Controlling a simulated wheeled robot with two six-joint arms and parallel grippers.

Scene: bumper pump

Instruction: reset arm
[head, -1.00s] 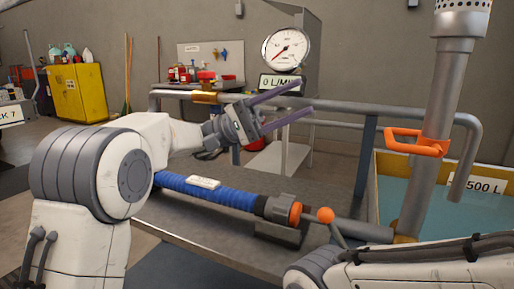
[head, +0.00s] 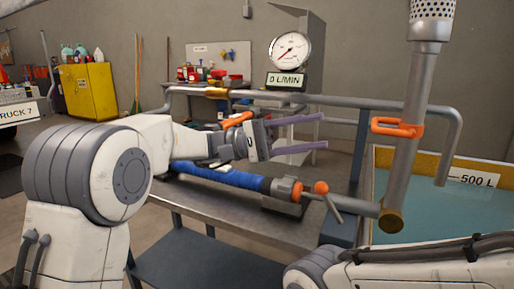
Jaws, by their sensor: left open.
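My left gripper (head: 322,132) is open, with its two purple fingers spread and pointing right. Nothing is between them. It is in front of the bench, above the blue hose (head: 235,177) with the orange-ended coupling (head: 287,189), and apart from both. The white left arm comes in from the left and covers part of the bench and hose. My right arm crosses the bottom right corner; its gripper is out of view.
A pressure gauge (head: 290,49) stands above a "0 L/MIN" display (head: 286,80). A grey pipe (head: 403,165) with an orange handle (head: 397,128) stands at right beside the water tank (head: 440,160). A grey rail (head: 340,101) runs behind the gripper. A yellow cabinet (head: 89,90) is far left.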

